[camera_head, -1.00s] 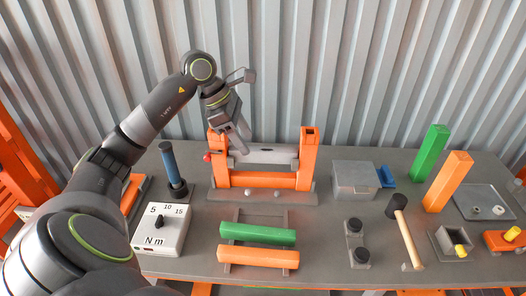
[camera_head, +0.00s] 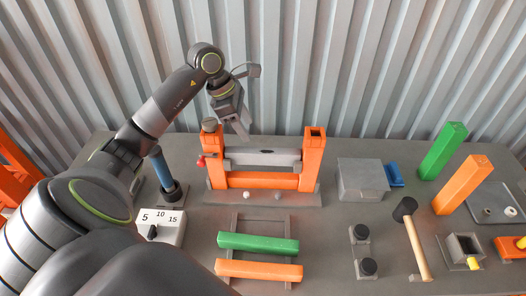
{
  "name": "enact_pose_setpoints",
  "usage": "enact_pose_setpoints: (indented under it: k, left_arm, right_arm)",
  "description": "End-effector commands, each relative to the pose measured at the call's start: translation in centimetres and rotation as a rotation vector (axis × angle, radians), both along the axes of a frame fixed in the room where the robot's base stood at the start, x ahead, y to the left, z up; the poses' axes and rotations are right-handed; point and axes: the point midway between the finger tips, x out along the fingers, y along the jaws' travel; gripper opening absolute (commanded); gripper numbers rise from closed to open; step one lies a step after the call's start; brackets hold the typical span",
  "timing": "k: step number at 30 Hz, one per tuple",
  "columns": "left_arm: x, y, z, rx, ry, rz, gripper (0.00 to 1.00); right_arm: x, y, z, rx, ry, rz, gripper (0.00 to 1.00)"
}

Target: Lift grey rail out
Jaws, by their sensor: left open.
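The grey rail (camera_head: 262,157) lies level between the two orange posts of a frame, above the orange lower rail (camera_head: 262,181). The left post (camera_head: 213,160) has a grey piece on its top and a red knob (camera_head: 201,161) on its side. The right post (camera_head: 313,158) has an open socket at its top. My left gripper (camera_head: 239,128) is open and points down above the left part of the grey rail, just right of the left post. I cannot tell whether its fingers touch the rail. My right gripper is not in view.
A green bar (camera_head: 258,243) and an orange bar (camera_head: 258,269) lie on a rack in front. A torque box (camera_head: 160,228) and blue-handled tool (camera_head: 160,168) stand left. A corrugated wall is behind.

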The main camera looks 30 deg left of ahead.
Motion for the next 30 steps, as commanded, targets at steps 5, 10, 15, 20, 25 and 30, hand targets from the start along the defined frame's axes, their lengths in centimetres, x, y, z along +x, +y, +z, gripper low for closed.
enact_pose_setpoints:
  k: [5, 10, 15, 20, 25, 30]
  left_arm:
    - [0.6, -1.1, -2.6, -0.006, 0.004, 0.001, 0.53]
    - [1.1, -1.9, -4.9, -0.005, 0.003, 0.001, 0.53]
    - [1.4, -2.2, -6.2, -0.001, 0.001, 0.001, 0.53]
    - [1.7, -2.5, -6.7, -0.003, 0.002, 0.002, 0.53]
    - [2.2, -3.2, -8.3, -0.004, 0.005, 0.003, 0.53]
    - [2.7, -3.8, -10.3, -0.003, 0.003, 0.002, 0.53]
  right_arm:
    - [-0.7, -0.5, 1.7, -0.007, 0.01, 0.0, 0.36]
    - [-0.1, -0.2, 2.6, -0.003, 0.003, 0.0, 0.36]
    - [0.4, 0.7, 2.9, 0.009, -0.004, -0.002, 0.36]
    - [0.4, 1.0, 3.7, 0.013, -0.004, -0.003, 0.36]
    - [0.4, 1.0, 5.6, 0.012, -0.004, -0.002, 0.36]
    - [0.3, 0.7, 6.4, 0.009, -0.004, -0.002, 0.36]
